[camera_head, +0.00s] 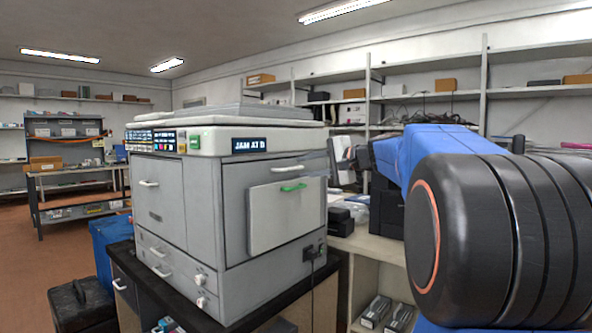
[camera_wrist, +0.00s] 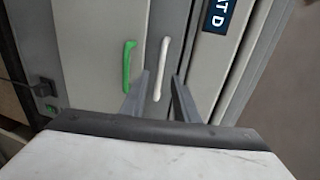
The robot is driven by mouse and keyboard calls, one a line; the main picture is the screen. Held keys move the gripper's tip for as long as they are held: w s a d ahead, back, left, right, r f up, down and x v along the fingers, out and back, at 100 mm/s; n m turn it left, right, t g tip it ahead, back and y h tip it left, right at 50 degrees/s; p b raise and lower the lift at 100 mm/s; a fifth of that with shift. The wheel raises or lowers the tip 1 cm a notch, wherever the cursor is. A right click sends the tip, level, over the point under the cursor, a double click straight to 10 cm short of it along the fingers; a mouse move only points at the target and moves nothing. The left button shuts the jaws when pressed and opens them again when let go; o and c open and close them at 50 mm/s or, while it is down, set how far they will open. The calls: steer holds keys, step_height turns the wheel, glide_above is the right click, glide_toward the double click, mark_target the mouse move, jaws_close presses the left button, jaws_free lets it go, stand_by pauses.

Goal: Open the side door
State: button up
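The grey copier (camera_head: 228,205) stands on a dark-topped cabinet, with a "JAM AT D" label on its upper edge. On its right side face, a pale panel (camera_head: 265,218) carries a green handle (camera_head: 293,187) and stands slightly proud of the body. A white handle (camera_head: 287,169) sits just above it. In the wrist view, my gripper (camera_wrist: 160,76) is open, with one finger on either side of the white handle (camera_wrist: 161,66). I cannot tell whether the fingers touch it. The green handle (camera_wrist: 128,66) lies left of the fingers. All these side panels look closed.
A black plug and cable (camera_head: 312,252) are on the copier's lower side. Front drawers (camera_head: 165,270) are shut. A bench with a black device (camera_head: 345,215) stands right of the copier, shelves behind. A blue bin (camera_head: 108,243) and black case (camera_head: 80,303) stand left.

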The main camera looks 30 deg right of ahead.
mark_target(292, 169)
steer(key=shift+x, duration=2.25)
steer(key=shift+c, duration=0.7)
jaws_close()
